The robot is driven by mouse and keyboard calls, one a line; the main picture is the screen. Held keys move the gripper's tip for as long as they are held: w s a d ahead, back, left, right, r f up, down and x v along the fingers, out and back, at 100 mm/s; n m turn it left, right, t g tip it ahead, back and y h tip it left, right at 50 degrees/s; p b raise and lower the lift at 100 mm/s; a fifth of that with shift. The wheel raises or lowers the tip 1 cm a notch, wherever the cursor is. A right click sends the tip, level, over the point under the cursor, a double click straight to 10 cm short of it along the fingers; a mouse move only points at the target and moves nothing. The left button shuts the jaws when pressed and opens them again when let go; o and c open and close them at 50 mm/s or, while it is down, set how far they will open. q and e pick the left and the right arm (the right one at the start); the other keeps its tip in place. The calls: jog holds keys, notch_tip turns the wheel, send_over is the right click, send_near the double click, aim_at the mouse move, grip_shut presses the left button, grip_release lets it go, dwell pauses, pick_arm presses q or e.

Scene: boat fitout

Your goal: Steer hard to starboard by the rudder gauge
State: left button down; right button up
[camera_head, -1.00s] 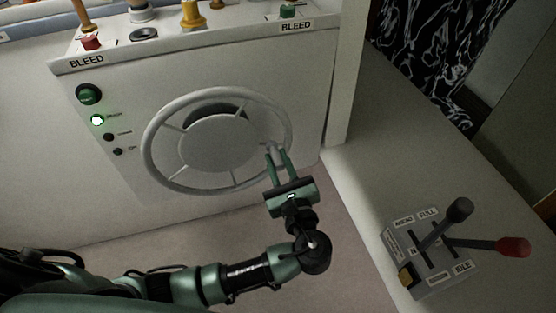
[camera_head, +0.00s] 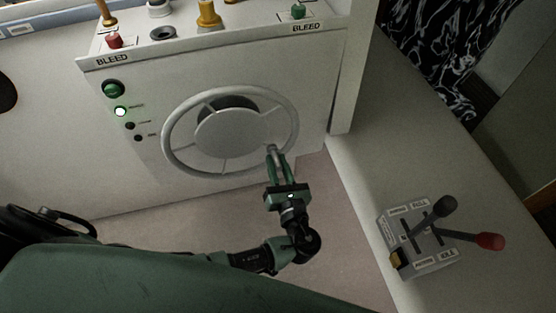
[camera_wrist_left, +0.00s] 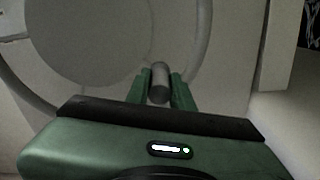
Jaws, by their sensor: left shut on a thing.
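The grey steering wheel (camera_head: 166,150) is mounted on the front of a white console, with a wide round hub (camera_head: 235,133) and thin spokes. A short grey cylindrical knob (camera_wrist_left: 159,84) sits at the wheel's lower right rim. My left gripper (camera_head: 276,160) reaches up from below, its green fingers shut on this knob, one on each side. The fingers also show in the left wrist view (camera_wrist_left: 160,88). I cannot make out a rudder gauge; a black rounded thing (camera_head: 5,92) is cut off at the left edge. My right gripper is not in view.
A throttle box (camera_head: 410,236) with black and red-tipped levers stands on the right ledge (camera_head: 365,170). Valves and BLEED labels line the console top. Floor below is open.

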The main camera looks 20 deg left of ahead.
pick_arm(q)
jog(key=c, duration=1.2)
grip_release()
jog(key=b+v, duration=0.1)
jog(key=v, duration=0.6)
jog(key=shift+s+d, duration=0.25)
jog(key=shift+s, duration=0.1)
